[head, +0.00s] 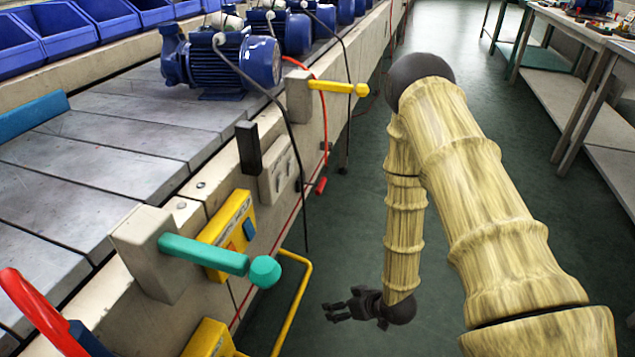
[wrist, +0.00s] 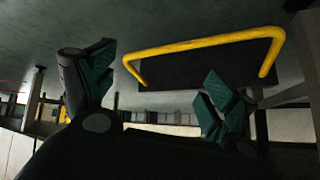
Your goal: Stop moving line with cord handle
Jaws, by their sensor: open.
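A red handle (head: 321,186) hangs at the end of a curved red cord (head: 324,110) on the conveyor's side. A thin red line (head: 284,232) also runs along that side; whether the two join I cannot tell. My gripper (head: 333,311) is low over the green floor, right of the conveyor, pointing left toward it. It is open and empty, its dark green fingers (wrist: 157,70) spread in the wrist view. It is apart from the red handle, nearer the camera and lower. A bent yellow bar (head: 297,302) stands left of my gripper; a yellow bar (wrist: 205,42) shows beyond the fingers in the wrist view.
A teal lever (head: 205,253) and a yellow lever (head: 335,87) jut from the conveyor side. A yellow box (head: 229,233) with buttons sits between them. Blue motors (head: 232,65) stand on the line. Black cables hang over the edge. Workbenches (head: 590,100) stand right; the aisle floor between is clear.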

